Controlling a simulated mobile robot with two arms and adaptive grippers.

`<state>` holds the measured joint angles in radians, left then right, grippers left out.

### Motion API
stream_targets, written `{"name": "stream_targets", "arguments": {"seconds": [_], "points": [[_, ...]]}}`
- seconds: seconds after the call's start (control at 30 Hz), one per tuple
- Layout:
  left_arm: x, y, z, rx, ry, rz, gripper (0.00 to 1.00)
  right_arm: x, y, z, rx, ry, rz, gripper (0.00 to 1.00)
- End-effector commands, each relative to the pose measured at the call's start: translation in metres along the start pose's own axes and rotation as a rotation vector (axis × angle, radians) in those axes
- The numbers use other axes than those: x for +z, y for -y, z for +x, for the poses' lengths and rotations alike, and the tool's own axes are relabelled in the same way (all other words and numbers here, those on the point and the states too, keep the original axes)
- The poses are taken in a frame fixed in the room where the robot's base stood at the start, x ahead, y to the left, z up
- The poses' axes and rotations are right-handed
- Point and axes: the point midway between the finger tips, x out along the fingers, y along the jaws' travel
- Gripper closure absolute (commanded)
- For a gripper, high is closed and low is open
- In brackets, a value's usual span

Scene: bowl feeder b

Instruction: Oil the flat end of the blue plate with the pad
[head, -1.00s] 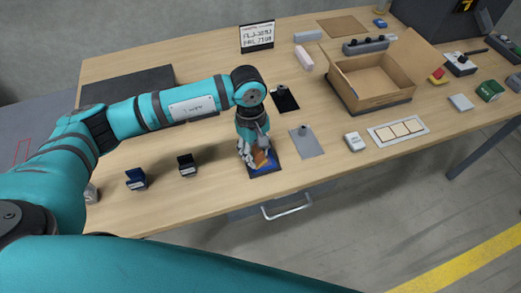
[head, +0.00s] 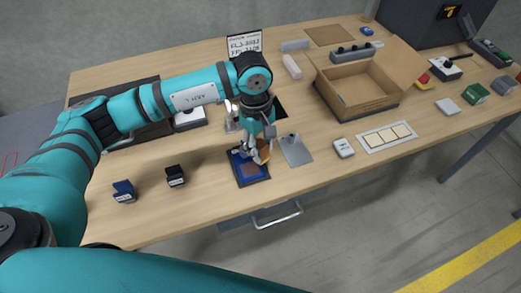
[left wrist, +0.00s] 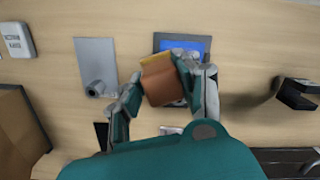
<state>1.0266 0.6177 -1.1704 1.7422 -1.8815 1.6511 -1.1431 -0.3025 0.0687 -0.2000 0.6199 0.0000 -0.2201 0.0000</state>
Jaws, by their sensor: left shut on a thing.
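The blue plate (head: 242,172) lies on the table near the front edge, with a dark border and a brownish patch on its face. It also shows in the left wrist view (left wrist: 202,44), partly hidden by the fingers. My left gripper (head: 260,150) is over the right part of the plate, shut on the pad. The pad (left wrist: 163,84) is a brown-orange block with a yellow edge. It shows between both fingers in the left wrist view. I cannot tell whether the pad touches the plate. My right gripper is not in view.
A grey metal plate with a post (head: 297,152) lies close on the right. A white labelled block (head: 343,148) and a framed panel (head: 362,142) lie farther right. An open cardboard box (head: 345,105) stands behind them. Dark (head: 175,176) and blue (head: 124,191) holders stand left.

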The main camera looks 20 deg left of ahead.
Motion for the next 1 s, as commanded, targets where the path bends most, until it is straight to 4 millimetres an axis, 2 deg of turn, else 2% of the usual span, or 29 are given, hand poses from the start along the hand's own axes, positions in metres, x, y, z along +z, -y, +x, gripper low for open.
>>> {"name": "stream_targets", "arguments": {"seconds": [0.1, 0.33, 1.0], "points": [[0.001, -0.002, -0.014, 0.003, 0.0, -0.002, 1.0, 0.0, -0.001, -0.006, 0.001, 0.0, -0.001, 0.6], [0.003, -0.003, -0.03, 0.002, 0.0, -0.008, 1.0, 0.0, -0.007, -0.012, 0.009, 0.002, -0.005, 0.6], [0.001, -0.002, -0.03, 0.003, 0.002, -0.02, 1.0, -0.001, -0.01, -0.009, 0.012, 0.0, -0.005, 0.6]]}}
